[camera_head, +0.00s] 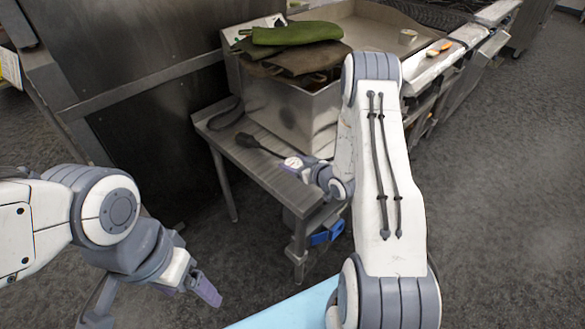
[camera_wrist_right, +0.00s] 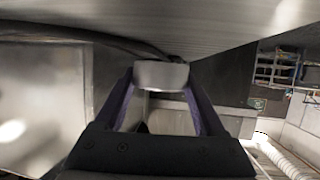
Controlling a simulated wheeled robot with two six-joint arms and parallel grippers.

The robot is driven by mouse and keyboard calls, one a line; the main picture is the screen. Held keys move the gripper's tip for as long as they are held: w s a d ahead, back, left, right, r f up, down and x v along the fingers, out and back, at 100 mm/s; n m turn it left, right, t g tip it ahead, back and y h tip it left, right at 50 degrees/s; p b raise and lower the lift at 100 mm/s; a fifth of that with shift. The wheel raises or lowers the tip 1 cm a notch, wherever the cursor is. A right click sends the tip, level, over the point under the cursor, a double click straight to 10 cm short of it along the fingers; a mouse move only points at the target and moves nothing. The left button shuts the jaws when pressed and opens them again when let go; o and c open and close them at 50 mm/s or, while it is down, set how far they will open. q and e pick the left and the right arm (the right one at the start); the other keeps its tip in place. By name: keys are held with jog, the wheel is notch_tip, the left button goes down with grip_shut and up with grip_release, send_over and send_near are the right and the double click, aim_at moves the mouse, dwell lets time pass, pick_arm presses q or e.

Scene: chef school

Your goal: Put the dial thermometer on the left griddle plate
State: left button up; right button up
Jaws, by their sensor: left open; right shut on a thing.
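My right gripper (camera_head: 298,166) is low over the front of a metal side table. In the right wrist view its fingers (camera_wrist_right: 160,98) are shut on a small grey, smooth piece (camera_wrist_right: 160,75), which I take to be the dial thermometer. It shows as a small pale round shape (camera_head: 291,163) in the head view; its face cannot be read. The griddle (camera_head: 350,28) is the steel-topped unit behind; its left part is largely covered by a green mitt (camera_head: 297,33) and a dark cloth (camera_head: 308,60). My left gripper (camera_head: 205,290) is open and empty at lower left, over the floor.
The metal side table (camera_head: 222,135) carries a black long-handled utensil (camera_head: 247,140). A steel box-like housing (camera_head: 290,112) rises behind it. Dark steel cabinets (camera_head: 120,60) stand at left. The floor at right is clear.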

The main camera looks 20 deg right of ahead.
jog(key=shift+f, duration=1.3)
jog(key=shift+f, duration=0.1)
jog(key=shift+f, duration=0.15)
jog(key=o, duration=1.4)
